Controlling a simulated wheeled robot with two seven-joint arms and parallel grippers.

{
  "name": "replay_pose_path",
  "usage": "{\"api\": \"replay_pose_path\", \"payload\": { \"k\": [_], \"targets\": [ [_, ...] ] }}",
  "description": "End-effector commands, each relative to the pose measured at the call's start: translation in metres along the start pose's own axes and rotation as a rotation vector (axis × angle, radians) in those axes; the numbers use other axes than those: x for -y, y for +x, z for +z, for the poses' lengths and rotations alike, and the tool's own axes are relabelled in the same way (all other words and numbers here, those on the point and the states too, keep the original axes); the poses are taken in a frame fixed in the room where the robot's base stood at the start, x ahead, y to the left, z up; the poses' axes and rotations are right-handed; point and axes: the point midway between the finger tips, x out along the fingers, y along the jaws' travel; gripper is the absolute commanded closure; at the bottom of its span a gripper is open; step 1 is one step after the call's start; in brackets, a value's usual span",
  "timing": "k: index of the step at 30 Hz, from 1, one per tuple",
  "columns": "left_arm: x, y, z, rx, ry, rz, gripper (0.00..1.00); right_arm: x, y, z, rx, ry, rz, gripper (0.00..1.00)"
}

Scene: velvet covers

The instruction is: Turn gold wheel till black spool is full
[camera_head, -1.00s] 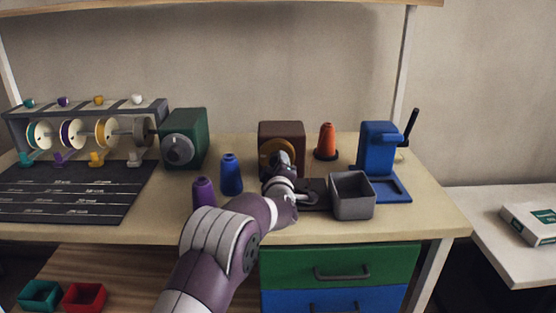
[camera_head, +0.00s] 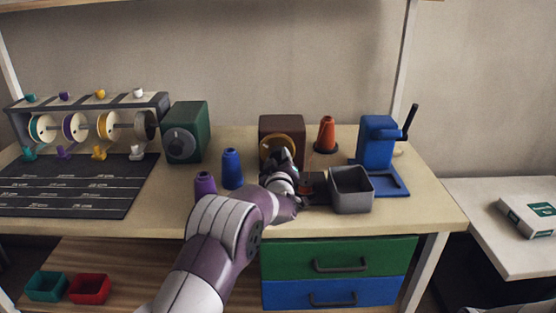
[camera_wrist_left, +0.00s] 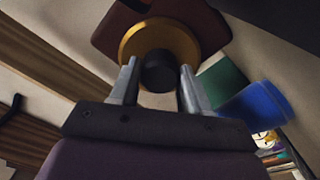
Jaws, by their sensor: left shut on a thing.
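The gold wheel (camera_head: 284,139) is on the front of a brown box-shaped machine (camera_head: 268,125) on the workbench. It fills the upper middle of the left wrist view (camera_wrist_left: 138,42), with a black knob (camera_wrist_left: 158,75) in front of it. My left gripper (camera_head: 280,158) is in front of the wheel and hides its lower part. In the left wrist view the gripper (camera_wrist_left: 160,80) has its fingers on either side of the black knob and is shut on it. I cannot make out the black spool or how full it is. My right gripper is not in view.
A grey open bin (camera_head: 351,200) stands close to the right of my left wrist. Blue (camera_head: 232,170) and purple (camera_head: 204,187) thread cones stand to its left. A blue crank machine (camera_head: 377,145), an orange cone (camera_head: 327,135) and a green machine (camera_head: 190,125) are also on the bench.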

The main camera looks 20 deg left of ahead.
Motion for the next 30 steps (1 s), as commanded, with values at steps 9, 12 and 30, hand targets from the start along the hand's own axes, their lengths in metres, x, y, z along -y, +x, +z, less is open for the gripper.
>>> {"api": "replay_pose_path", "payload": {
  "k": [9,12,30],
  "targets": [
    [0.001,0.0,0.002,0.004,0.0,-0.002,0.31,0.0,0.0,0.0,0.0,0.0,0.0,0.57],
    [0.001,0.0,0.001,0.003,0.0,-0.001,0.28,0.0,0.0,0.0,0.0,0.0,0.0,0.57],
    [-0.001,-0.075,0.0,0.004,0.0,0.0,0.28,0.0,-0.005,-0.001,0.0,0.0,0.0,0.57]
  ]
}}
